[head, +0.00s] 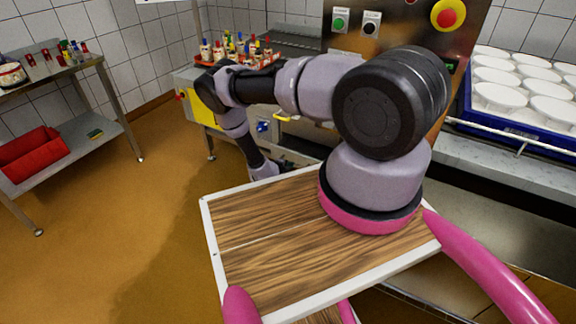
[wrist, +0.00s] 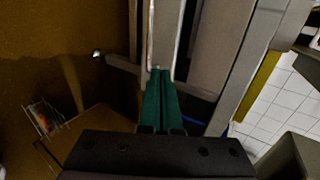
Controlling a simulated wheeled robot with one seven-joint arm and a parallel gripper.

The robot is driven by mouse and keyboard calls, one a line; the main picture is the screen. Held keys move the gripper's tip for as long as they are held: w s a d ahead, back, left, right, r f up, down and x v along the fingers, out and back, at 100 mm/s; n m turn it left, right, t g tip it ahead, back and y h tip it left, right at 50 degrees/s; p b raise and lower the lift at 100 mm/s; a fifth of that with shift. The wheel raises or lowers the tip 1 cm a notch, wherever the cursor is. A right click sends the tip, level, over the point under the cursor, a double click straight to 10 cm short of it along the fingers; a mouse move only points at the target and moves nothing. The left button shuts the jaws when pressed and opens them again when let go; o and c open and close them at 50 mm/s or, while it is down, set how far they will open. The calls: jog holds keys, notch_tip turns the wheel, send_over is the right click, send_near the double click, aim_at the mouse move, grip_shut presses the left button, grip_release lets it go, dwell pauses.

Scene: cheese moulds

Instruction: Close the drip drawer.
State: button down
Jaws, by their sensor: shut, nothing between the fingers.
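My gripper (wrist: 161,74) shows in the wrist view with its two green fingers together and nothing between them. The fingertips are at the lower end of a narrow grey metal part (wrist: 162,38) with bright edges, which looks like the drip drawer. I cannot tell whether they touch it. In the head view the end of my arm is low beside the steel machine, near a grey metal part (head: 296,159) under its front that may be the same drawer. The fingertips are hidden there, and how far the drawer stands out is unclear.
A yellow handle (head: 283,117) and a blue fitting (head: 263,127) are on the machine front. A blue crate (head: 505,128) of white moulds stands at right. A steel shelf (head: 75,140) with a red bin (head: 32,153) stands at left. The brown floor (head: 150,210) between is clear.

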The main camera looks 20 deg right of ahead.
aim_at(302, 158)
jog(key=x, duration=0.3)
jog(key=r+x, duration=0.1)
jog(key=x, duration=0.4)
jog(key=shift+w+d, duration=0.45)
jog(key=shift+d, duration=0.15)
jog(key=shift+w+d, duration=0.2)
jog(key=shift+d, duration=0.05)
